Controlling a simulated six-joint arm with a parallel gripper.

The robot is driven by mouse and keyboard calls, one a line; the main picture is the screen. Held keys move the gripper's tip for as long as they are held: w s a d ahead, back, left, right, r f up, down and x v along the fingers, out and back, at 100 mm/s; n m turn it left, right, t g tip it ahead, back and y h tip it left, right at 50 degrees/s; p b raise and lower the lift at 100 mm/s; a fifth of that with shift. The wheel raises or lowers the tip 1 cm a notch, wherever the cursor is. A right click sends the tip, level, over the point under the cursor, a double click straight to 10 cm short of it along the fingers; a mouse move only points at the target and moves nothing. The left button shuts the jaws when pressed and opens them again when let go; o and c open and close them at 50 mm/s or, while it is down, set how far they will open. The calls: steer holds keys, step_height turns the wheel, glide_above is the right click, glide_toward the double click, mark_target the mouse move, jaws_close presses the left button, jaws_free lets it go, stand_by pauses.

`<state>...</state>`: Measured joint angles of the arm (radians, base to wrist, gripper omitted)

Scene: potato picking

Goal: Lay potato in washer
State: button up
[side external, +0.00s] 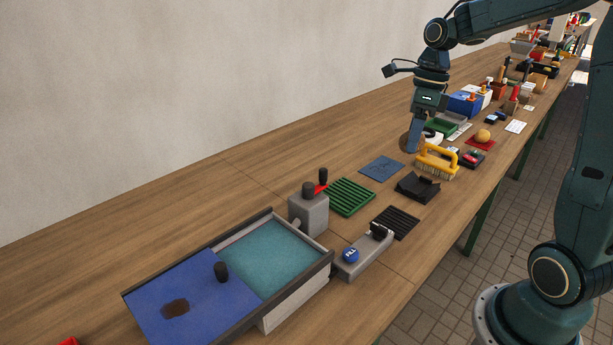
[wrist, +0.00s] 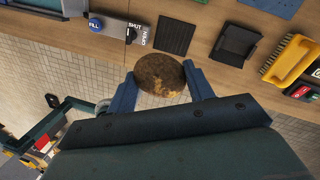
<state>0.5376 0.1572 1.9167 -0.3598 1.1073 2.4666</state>
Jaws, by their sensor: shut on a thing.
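My gripper (side external: 411,143) is raised over the far part of the bench in the side view, pointing down. Its two blue fingers (wrist: 168,88) are shut on a brown, mottled potato (wrist: 160,75) in the wrist view. The potato also shows as a brown edge beside the fingers in the side view (side external: 404,142). The washer seems to be the box at near left, with a grey rim (side external: 330,258), a blue cover (side external: 195,280) with a black knob, and a teal basin (side external: 270,255) uncovered. The gripper is well away from it.
A grey block (side external: 308,212) with a red lever and a blue FILL knob (side external: 351,254) panel stand beside the box. A green rack (side external: 348,196), black grate (side external: 395,222), black tray (side external: 418,187) and yellow brush (side external: 436,161) lie along the bench. Bare wood lies behind them.

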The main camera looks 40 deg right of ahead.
steer(key=shift+w+a, duration=0.35)
steer(key=shift+a, duration=0.1)
steer(key=w+a+r+n+g, duration=0.1)
steer(key=w+a+n, duration=0.2)
steer(key=a, duration=0.8)
steer(key=w+a+n, duration=0.2)
steer(key=a+n, duration=0.1)
steer(key=a, duration=0.8)
steer(key=w+a+r+n+g, duration=0.1)
steer(key=w+a+n, duration=0.2)
steer(key=a, duration=0.8)
steer(key=shift+w+d+f+x, duration=0.15)
steer(key=shift+w+d+x, duration=0.35)
steer(key=shift+x, duration=2.8)
steer(key=shift+w+d+f+x, duration=0.2)
steer(key=shift+w+d+x, duration=0.35)
steer(key=shift+x, duration=2.8)
steer(key=shift+w+d+f+x, duration=0.25)
steer(key=shift+d+x, duration=0.4)
steer(key=shift+x, duration=2.65)
steer(key=o, duration=1)
